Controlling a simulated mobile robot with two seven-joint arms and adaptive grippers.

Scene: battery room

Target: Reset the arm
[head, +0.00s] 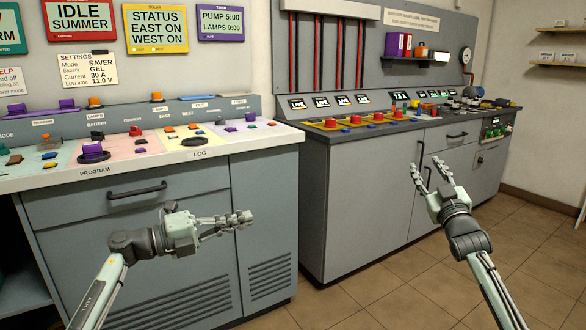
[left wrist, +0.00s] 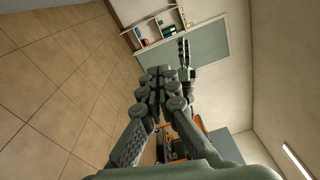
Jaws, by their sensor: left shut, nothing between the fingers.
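My left gripper (head: 244,219) is in front of the left cabinet's grey doors, below the worktop. It points right, its fingers are together and nothing is between them. In the left wrist view its fingers (left wrist: 160,78) meet in the middle of the picture. My right gripper (head: 430,167) is in front of the right cabinet, with its fingers pointing up and spread apart. Nothing is between them. Neither gripper touches a cabinet as far as I can see.
The left console (head: 120,180) carries coloured switches and a black handle (head: 136,190). The right bench (head: 365,190) has red buttons on yellow plates and a drawer handle. Bare tiled floor (head: 400,285) lies between and in front of them.

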